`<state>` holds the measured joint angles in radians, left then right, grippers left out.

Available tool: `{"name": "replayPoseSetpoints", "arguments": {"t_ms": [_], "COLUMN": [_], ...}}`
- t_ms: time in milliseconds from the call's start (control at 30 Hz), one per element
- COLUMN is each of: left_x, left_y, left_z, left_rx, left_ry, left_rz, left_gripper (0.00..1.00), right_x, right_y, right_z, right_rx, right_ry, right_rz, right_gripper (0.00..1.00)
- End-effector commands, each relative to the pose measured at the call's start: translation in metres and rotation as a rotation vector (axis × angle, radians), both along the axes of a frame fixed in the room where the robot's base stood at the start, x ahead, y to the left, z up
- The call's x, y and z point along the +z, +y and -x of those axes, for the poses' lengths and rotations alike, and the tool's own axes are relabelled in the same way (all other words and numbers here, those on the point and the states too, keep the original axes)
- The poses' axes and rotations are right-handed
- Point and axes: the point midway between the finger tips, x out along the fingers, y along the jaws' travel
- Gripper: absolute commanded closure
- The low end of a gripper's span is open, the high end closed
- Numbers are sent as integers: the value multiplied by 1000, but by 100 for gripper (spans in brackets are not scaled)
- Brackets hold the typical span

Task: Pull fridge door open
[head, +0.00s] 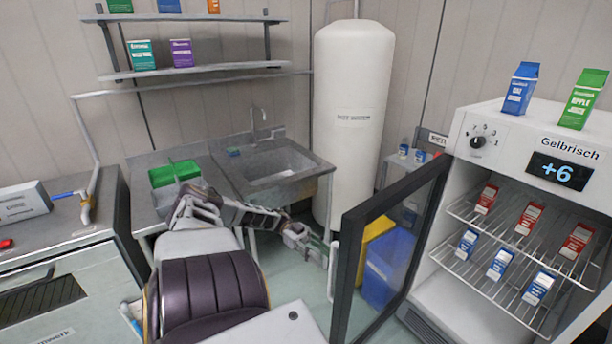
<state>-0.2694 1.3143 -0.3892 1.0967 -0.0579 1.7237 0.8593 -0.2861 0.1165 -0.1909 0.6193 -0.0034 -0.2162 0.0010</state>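The white fridge (440,290) stands at the right, with a display reading +6 on its top panel. Its dark-framed glass door (348,270) stands open, swung out to the left of the body, and the shelves inside show. A pale upright bar, which looks like the door handle (332,265), is on the door's outer left side. My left gripper (322,254) reaches in from the left and is beside this bar. It is too small to tell whether its fingers touch or close on the bar. My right gripper is out of view.
Wire shelves (500,255) hold several red and blue cartons. A blue carton (520,88) and a green carton (583,98) stand on the fridge. Behind the door are blue (385,275) and yellow bins. A sink (280,170) and a white tank (352,110) are at the back.

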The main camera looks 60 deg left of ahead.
Motion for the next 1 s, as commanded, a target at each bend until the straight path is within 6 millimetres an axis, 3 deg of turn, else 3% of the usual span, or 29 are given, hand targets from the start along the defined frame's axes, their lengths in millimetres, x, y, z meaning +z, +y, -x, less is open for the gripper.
{"name": "replayPoseSetpoints", "arguments": {"t_ms": [600, 1000], "left_x": [0, 0], "left_y": [47, 60], "left_z": [13, 18], "left_rx": [2, 0], "left_ry": [-2, 0], "left_rz": [0, 1], "left_gripper": [63, 63], "right_x": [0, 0], "right_y": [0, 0], "right_z": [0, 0], "right_rx": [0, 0], "right_ry": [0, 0], "right_rz": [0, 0], "right_gripper": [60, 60]}}
